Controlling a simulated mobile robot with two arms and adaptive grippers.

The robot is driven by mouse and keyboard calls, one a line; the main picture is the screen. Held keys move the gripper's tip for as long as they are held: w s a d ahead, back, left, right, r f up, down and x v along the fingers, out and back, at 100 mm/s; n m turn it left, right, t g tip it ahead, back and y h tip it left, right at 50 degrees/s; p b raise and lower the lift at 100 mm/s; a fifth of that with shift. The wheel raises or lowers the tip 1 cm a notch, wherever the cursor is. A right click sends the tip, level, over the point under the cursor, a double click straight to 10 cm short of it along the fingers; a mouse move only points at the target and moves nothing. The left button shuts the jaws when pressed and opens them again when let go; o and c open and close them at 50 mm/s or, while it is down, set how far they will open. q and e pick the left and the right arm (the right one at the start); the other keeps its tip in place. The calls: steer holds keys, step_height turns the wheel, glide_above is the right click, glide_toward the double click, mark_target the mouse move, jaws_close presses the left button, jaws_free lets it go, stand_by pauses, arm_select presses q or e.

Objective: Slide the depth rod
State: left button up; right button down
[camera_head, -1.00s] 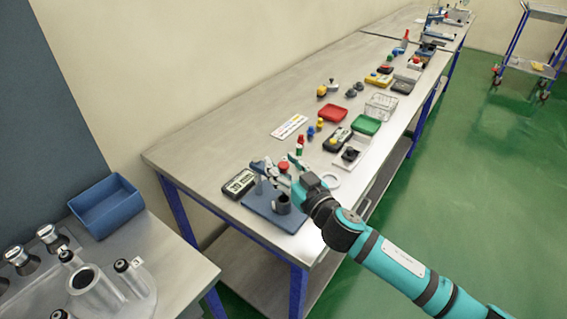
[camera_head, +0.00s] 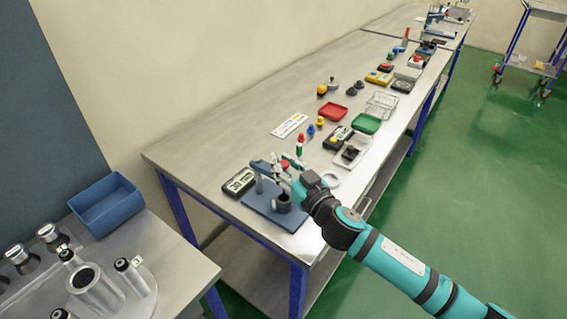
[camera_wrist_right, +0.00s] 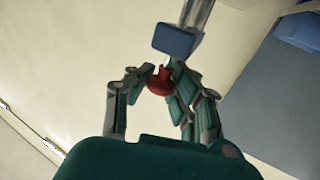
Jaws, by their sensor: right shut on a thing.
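A blue stand (camera_head: 262,207) is on the near end of the long bench, with an upright post and a dark round cup (camera_head: 282,204) on its base. My right gripper (camera_head: 284,176) reaches over the stand from the right. In the right wrist view, its fingers close around a red knob (camera_wrist_right: 159,82). A short pale shaft (camera_wrist_right: 166,67) joins the knob to a blue block (camera_wrist_right: 178,40), with a silver bar (camera_wrist_right: 198,12) beyond it. My fingers partly hide the knob's sides. I cannot tell the rod's depth in the cup. My left gripper is not in view.
A meter with a display (camera_head: 239,181) sits beside the stand. A white ring (camera_head: 331,180) lies right of my gripper. A red tray (camera_head: 333,113) and a green tray (camera_head: 366,123) are farther along. A blue bin (camera_head: 106,206) stands on the left table.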

step_height(320, 180, up, 7)
steer(key=p, duration=0.5)
steer(key=shift+f, duration=0.2)
steer(key=c, duration=1.5)
jaws_free()
steer(key=shift+r, duration=0.15)
steer(key=o, duration=0.4)
steer(key=shift+s+d, duration=0.1)
steer(key=shift+s, duration=0.05)
